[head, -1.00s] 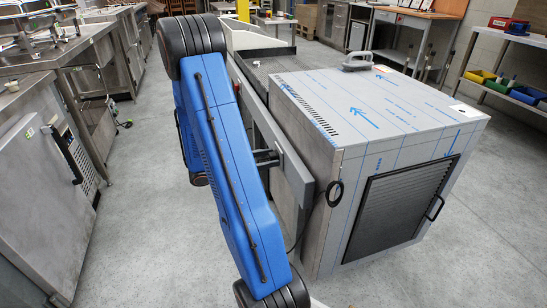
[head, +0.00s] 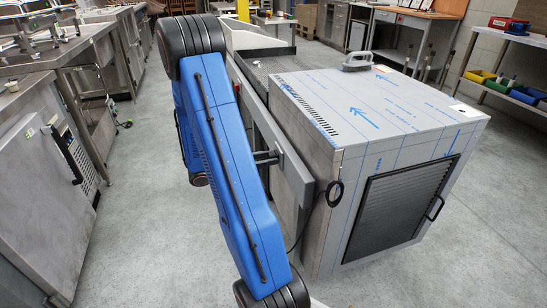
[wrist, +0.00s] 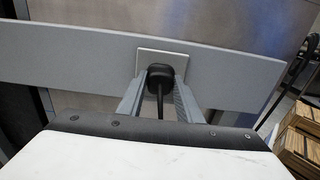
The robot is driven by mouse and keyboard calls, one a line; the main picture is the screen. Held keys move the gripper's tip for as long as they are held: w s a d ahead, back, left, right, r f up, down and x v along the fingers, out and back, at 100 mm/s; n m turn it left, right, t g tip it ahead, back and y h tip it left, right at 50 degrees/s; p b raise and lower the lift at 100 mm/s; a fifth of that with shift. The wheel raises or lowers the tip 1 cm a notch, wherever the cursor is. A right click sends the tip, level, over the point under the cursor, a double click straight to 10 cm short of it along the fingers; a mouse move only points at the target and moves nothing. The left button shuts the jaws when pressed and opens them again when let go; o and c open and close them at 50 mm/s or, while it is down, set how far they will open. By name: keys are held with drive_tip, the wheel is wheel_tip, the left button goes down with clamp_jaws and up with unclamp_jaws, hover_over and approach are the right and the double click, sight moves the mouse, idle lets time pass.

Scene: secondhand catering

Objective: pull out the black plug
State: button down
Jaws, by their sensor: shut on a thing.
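The black plug (wrist: 160,76) is in the middle of the wrist view, in front of a pale square socket plate (wrist: 177,57) on a grey rail (wrist: 80,48). Its dark cord (wrist: 160,106) runs back towards my wrist. My gripper (wrist: 160,84) has one grey finger on each side of the plug and is shut on it. The plug appears to be at the plate; I cannot tell whether there is a gap. In the head view the grey rail (head: 292,170) shows beside my blue arm, and I cannot make out the plug there.
A large steel cabinet (head: 375,110) with a louvred front stands right of the rail, with a looped black cable (head: 334,193) on its side. Steel counters (head: 40,150) line the left. Wooden crates (wrist: 300,135) show at the wrist view's right. Floor on the left (head: 140,200) is clear.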

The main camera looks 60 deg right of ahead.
drive_tip(key=shift+v, duration=2.85)
